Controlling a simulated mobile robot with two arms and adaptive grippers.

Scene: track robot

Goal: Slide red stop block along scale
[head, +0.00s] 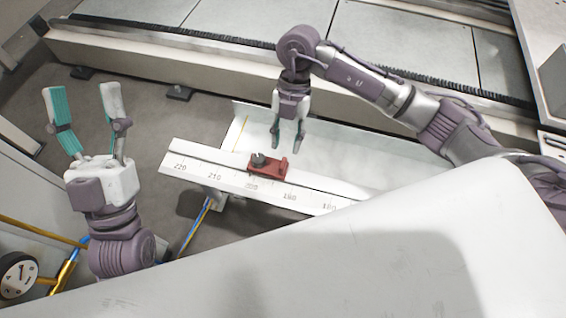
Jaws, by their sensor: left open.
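The red stop block (274,168) sits on the white scale rail (222,177), by the printed mark that reads about 200. It has a dark grey knob (258,159) at its left end and a raised red lug at its right end. My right gripper (287,148) points down just behind the block, with its two fingers apart and nothing visible between them. Whether a fingertip touches the block cannot be told. My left gripper (83,92) is wide open and empty at the left, away from the rail, fingers pointing up the picture.
A white tray-like surface (330,146) lies behind the rail. A long machine bed (180,58) runs across the back. A large white panel (300,262) covers the foreground and hides the rail's right end. Blue and yellow tubes (196,226) run below the rail's left part.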

